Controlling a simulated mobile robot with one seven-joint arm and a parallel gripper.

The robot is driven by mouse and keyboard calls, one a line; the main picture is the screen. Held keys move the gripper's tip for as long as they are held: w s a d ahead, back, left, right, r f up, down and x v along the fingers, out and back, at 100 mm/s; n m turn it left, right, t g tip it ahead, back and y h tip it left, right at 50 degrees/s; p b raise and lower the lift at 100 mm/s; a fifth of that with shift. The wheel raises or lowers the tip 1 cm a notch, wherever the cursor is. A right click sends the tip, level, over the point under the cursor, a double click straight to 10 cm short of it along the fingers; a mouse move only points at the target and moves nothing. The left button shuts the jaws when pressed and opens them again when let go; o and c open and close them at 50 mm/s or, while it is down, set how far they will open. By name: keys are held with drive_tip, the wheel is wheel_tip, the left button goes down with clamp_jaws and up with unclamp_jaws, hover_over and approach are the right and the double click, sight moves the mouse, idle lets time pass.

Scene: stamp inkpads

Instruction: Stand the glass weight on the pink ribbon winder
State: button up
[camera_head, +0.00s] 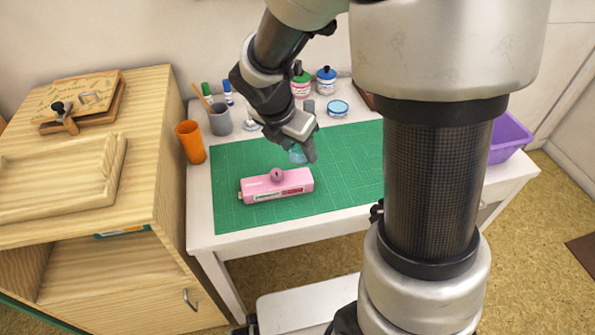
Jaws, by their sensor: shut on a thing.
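The pink ribbon winder (293,182) lies on the green cutting mat (235,215), with a round pink knob on top and a pale label along its front side. My gripper (303,153) is above the mat, just behind and above the right part of the winder. It is shut on the glass weight (296,154), a small bluish, see-through piece partly hidden by the fingers. The weight appears apart from the winder, but its exact height above the mat is hard to tell.
An orange cup (190,142), a grey cup (220,119) and several ink jars, including a blue-lidded one (326,80), stand along the back. A round blue tin (338,108) sits behind the mat. A purple bin (509,138) is at right. The mat's front left is clear.

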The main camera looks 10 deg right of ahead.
wheel_tip(320, 180, down, 7)
drive_tip(key=shift+r+b, duration=0.2)
drive_tip(key=shift+b, duration=0.95)
drive_tip(key=shift+f, duration=0.2)
drive_tip(key=o, duration=1.2)
drive_tip(key=shift+c, duration=0.2)
